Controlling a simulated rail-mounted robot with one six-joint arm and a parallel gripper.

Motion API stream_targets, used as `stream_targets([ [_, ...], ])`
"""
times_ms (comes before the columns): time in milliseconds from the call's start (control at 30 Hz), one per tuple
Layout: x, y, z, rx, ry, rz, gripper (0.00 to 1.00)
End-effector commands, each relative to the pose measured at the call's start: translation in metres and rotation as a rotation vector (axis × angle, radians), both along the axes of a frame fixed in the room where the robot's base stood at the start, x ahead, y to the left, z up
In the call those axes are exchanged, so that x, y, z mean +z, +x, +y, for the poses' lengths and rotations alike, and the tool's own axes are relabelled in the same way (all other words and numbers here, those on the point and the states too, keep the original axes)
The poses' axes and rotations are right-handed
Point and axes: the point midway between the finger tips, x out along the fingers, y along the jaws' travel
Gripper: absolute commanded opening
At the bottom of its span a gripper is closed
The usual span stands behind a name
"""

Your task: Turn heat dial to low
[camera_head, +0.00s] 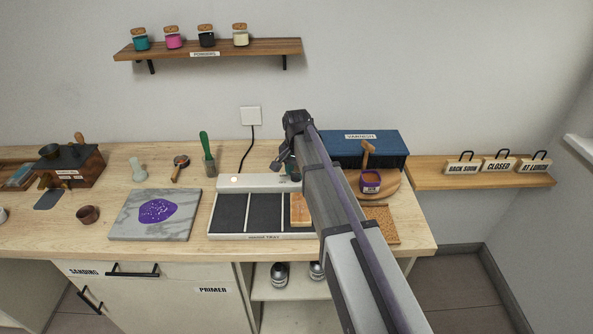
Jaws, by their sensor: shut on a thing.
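The warming unit is a white-framed panel (262,236) with dark sections, lying on the wooden workbench. A raised white control strip (255,182) runs along its back edge, with a small glowing light (235,180) at its left end. My gripper (284,165) is down at the right part of this strip, shut on the heat dial. The dial itself is hidden by my gripper and arm, so its setting cannot be read. My arm reaches in from the lower right and covers the strip's right end.
A wooden block (300,210) lies on the panel's right side. A marble slab (155,214) with purple powder is left. A green-handled brush (207,155) stands behind. A blue box (365,148) and a purple jar (370,183) are right of my arm. A powder shelf (225,48) hangs above.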

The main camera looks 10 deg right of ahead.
Motion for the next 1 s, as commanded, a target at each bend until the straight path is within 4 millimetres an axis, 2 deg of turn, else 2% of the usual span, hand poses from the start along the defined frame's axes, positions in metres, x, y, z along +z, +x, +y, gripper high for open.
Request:
stream_targets([
  [667, -0.0003, -0.0010, -0.0002, -0.065, 0.000, 0.001, 0.15],
  [700, -0.0003, -0.0010, -0.0002, -0.065, 0.000, 0.001, 0.42],
  [933, -0.0002, -0.0007, -0.0002, -0.065, 0.000, 0.001, 0.64],
  [1000, -0.0001, -0.0005, -0.0002, -0.065, 0.000, 0.000, 0.64],
])
